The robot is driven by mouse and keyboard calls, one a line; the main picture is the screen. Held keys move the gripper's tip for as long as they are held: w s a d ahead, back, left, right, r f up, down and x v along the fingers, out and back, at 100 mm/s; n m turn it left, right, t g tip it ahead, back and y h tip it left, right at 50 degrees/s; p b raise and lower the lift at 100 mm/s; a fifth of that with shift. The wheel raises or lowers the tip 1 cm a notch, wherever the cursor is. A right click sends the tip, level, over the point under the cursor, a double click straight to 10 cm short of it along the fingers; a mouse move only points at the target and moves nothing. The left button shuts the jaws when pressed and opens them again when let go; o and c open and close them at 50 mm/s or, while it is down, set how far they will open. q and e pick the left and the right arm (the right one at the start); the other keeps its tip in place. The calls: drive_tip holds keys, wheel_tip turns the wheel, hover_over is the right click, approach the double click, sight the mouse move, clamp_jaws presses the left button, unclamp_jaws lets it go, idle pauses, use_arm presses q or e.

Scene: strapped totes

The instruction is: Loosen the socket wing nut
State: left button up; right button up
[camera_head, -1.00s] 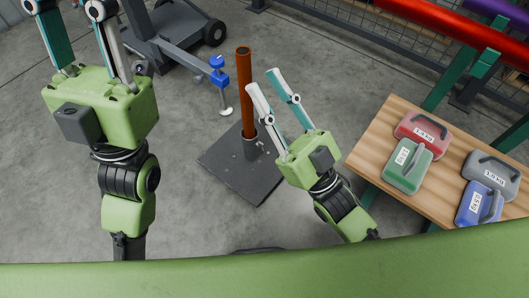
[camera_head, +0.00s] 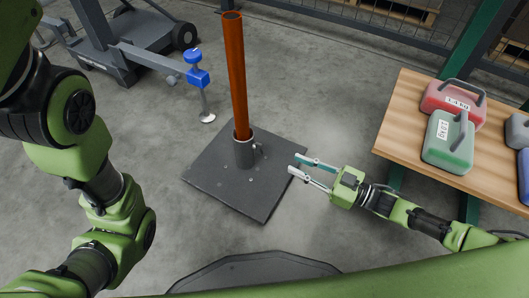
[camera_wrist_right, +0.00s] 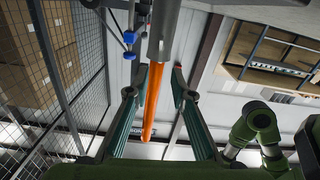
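The grey socket (camera_head: 244,154) stands upright on a dark square base plate (camera_head: 222,180). An orange-brown pole (camera_head: 237,80) rises out of it. The wing nut (camera_head: 258,147) shows as a small grey piece on the right side of the socket; its exact angle is too small to tell. My right gripper (camera_head: 294,164) is open and empty, to the right of the socket and apart from it, fingers pointing towards it. In the right wrist view the socket (camera_wrist_right: 163,36) and pole (camera_wrist_right: 153,100) appear beyond the open fingers. My left gripper is out of view; only its arm shows at left.
A blue clamp-like fitting (camera_head: 198,76) on a grey wheeled stand (camera_head: 130,45) is left of the pole.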

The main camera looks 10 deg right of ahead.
sight(258, 148)
drive_tip(key=b+x, duration=0.5)
drive_tip(key=x, duration=0.6)
drive_tip(key=shift+w+a+b, duration=0.15)
drive_tip(key=shift+a+b, duration=0.15)
drive_tip(key=shift+b, duration=0.1)
clamp_jaws()
